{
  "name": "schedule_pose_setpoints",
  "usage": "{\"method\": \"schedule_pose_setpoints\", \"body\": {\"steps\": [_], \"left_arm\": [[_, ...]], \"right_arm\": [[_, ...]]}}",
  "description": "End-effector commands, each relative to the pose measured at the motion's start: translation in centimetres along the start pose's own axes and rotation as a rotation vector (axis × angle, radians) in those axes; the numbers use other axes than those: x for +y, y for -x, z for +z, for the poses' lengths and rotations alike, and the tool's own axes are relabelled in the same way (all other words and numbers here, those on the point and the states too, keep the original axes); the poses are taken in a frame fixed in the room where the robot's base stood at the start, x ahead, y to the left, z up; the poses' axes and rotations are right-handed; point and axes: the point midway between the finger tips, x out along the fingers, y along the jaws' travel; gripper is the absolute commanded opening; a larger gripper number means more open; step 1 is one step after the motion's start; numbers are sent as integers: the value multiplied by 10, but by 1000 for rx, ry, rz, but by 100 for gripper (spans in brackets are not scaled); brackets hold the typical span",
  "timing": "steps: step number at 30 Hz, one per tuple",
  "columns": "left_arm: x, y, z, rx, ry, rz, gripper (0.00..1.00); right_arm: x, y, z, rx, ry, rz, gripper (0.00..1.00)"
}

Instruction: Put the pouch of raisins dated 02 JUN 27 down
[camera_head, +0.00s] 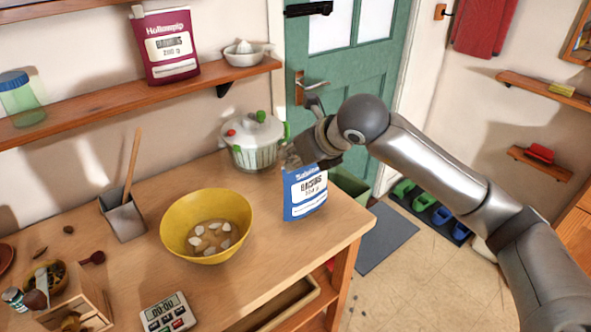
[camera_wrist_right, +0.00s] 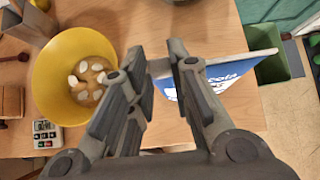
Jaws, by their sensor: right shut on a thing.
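The blue pouch (camera_head: 305,196) has a white label that seems to read raisins; I cannot make out a date. My right gripper (camera_head: 297,160) is shut on its top edge from above. The pouch hangs upright at the right end of the wooden table; I cannot tell whether its base touches the top. In the right wrist view the pouch (camera_wrist_right: 225,78) shows to the right of and between the fingers of my right gripper (camera_wrist_right: 157,66). My left gripper is not in view.
A yellow bowl (camera_head: 206,226) with pale pieces stands left of the pouch, and a salad spinner (camera_head: 254,145) behind it. A timer (camera_head: 168,314) lies at the front. A maroon pouch (camera_head: 165,46) stands on the shelf. The table (camera_head: 300,245) is bare before the blue pouch.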

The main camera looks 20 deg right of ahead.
Motion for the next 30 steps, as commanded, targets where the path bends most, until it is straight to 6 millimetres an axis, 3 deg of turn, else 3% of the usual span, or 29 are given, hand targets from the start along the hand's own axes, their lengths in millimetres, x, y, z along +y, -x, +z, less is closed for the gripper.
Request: {"method": "schedule_pose_setpoints", "body": {"steps": [5,14,15,19,30], "left_arm": [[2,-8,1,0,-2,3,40],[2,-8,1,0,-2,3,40],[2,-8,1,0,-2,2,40],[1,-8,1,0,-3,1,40],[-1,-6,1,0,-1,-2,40]], "right_arm": [[0,-20,-21,2,0,0,0],[1,-21,-22,0,-1,1,0],[1,-22,-23,2,-1,1,21],[1,-21,-22,2,-1,0,38],[1,-20,-21,2,-1,0,40]]}}
